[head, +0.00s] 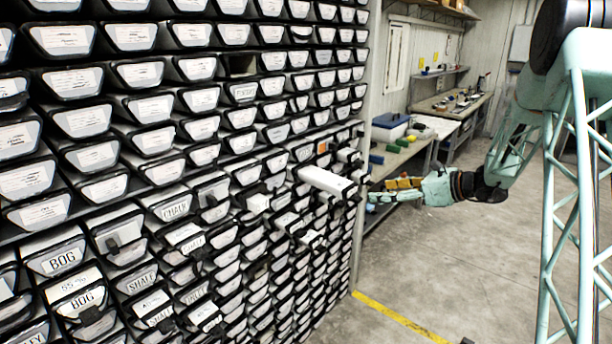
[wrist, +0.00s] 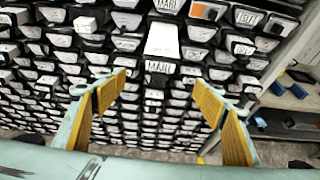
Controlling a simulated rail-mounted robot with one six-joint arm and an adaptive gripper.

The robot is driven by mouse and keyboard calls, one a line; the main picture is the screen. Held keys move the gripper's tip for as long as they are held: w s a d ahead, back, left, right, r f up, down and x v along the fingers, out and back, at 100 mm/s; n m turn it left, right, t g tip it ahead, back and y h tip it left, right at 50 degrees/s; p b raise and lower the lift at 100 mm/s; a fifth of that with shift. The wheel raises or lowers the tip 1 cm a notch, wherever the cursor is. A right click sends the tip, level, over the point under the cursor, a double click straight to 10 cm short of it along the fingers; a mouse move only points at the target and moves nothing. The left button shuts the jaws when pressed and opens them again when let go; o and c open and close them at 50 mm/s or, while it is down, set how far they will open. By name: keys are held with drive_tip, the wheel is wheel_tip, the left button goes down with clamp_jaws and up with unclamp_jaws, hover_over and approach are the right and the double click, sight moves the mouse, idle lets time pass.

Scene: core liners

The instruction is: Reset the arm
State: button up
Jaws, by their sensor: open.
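My gripper (head: 374,196) is at the right of the rack in the head view, with its fingers pointing left toward the rack face. In the wrist view my gripper (wrist: 158,84) is open, with its two yellow-padded fingers spread wide and nothing between them. A white core liner (head: 328,181) sticks out of the rack, just left of the fingertips in the head view. In the wrist view a white liner (wrist: 162,38) with a lettered front stands out beyond the fingertips, near the centre. My gripper appears apart from it.
The rack (head: 150,145) of labelled liners fills the left side, with several liners protruding near my gripper. A bench (head: 405,155) with a blue-and-white box (head: 391,121) stands behind my arm. The concrete floor (head: 460,270) to the right is mostly clear, with a yellow line (head: 400,318).

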idle(0.4)
drive_tip(key=s+a+r+n+g+b, duration=0.1)
drive_tip(key=s+a+r+n+g, duration=0.1)
drive_tip(key=s+a+r+n, duration=0.35)
drive_tip(key=s+a+r+n+g+b, duration=0.1)
drive_tip(key=s+a+r+n+g, duration=0.15)
drive_tip(key=s+a, duration=0.6)
drive_tip(key=s+a+r+n+g+h+b, duration=0.1)
drive_tip(key=s+a+r+n, duration=0.15)
drive_tip(key=s, duration=0.65)
drive_tip(key=s+a+r+n+g+h+b, duration=0.1)
drive_tip(key=s+a+n, duration=0.25)
drive_tip(key=s, duration=0.45)
drive_tip(key=s+d+f+n+h+b, duration=0.1)
drive_tip(key=s+n, duration=0.3)
drive_tip(key=s, duration=0.7)
drive_tip(key=s+d+f+n+h+b, duration=0.1)
drive_tip(key=s+d+n+h+b, duration=0.1)
drive_tip(key=s, duration=0.9)
drive_tip(key=s+d+n+h+b, duration=0.2)
drive_tip(key=s+n, duration=0.5)
drive_tip(key=s, duration=0.4)
drive_tip(key=shift+s+d+f+t+h, duration=0.25)
drive_tip(key=shift+d+f+t+h, duration=0.35)
drive_tip(key=shift+h, duration=0.7)
drive_tip(key=shift+d+r, duration=0.15)
drive_tip(key=shift+r, duration=0.05)
